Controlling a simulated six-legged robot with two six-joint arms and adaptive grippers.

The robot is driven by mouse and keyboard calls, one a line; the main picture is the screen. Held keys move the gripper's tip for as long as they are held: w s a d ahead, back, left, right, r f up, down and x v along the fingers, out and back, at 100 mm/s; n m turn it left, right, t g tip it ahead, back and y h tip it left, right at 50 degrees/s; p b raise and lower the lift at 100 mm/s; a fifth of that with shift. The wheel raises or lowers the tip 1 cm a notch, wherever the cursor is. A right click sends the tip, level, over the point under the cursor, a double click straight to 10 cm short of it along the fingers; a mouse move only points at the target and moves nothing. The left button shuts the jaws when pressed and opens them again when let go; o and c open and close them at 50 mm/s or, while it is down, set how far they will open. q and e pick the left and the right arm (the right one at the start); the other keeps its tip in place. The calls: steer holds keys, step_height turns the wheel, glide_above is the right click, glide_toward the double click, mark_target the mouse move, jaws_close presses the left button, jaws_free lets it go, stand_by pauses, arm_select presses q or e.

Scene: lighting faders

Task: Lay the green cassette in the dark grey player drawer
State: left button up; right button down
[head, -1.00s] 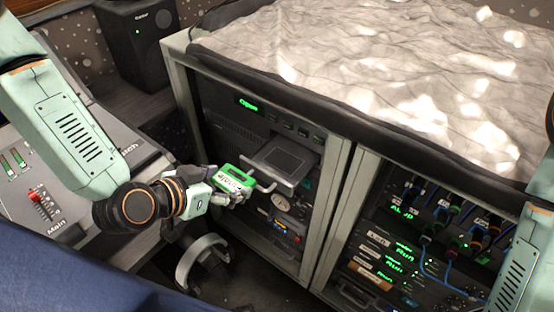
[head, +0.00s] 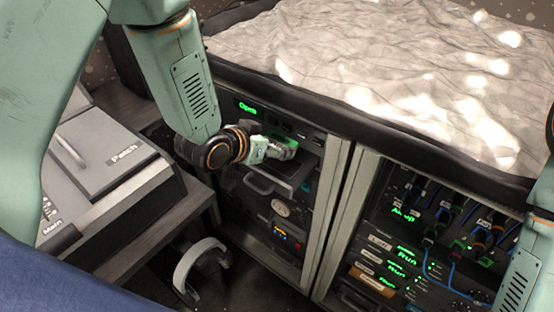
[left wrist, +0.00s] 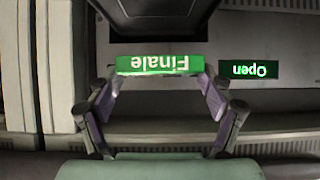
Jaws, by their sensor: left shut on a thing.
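My left gripper (head: 284,151) is over the open dark grey player drawer (head: 268,182) in the rack. It is shut on the green cassette (left wrist: 160,65), whose edge label reads "Finale" upside down in the left wrist view. The two fingers hold the cassette by its ends. In the head view the gripper hides most of the cassette. The drawer sticks out of the player front with its handle toward me, and a dark tray shape (left wrist: 155,18) shows at the top of the left wrist view. My right gripper is out of view; only part of that arm shows at the right edge.
A green "Open" display (head: 247,107) glows on the player front, left of the gripper. A cabinet with blue cables (head: 430,235) stands to the right. A fader desk (head: 120,170) is at left, and a grey curved handle-like part (head: 200,265) stands below.

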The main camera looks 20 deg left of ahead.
mark_target(279, 167)
arm_select(q)
steer(key=shift+w+d+f, duration=0.1)
steer(key=shift+w+d, duration=0.05)
steer(key=shift+w, duration=0.35)
steer(key=shift+w+d+f, duration=0.1)
steer(key=shift+w+d, duration=0.05)
steer(key=shift+w, duration=0.35)
steer(key=shift+s+f, duration=0.15)
steer(key=shift+f, duration=0.8)
steer(key=shift+d+f+b, duration=0.25)
steer(key=shift+f+b, duration=0.05)
steer(key=shift+b, duration=0.05)
steer(key=shift+s+f, duration=0.2)
steer(key=shift+f, duration=0.1)
steer(key=f, duration=0.1)
steer(key=f+b, duration=0.1)
steer(key=f, duration=0.1)
steer(key=shift+w+a+f, duration=0.15)
steer(key=shift+w+f, duration=0.05)
steer(key=shift+f, duration=0.1)
steer(key=shift+w+f, duration=0.1)
steer(key=shift+w, duration=0.1)
steer(key=shift+s+d, duration=0.1)
steer(key=shift+d, duration=0.1)
steer(key=shift+s+a, duration=0.1)
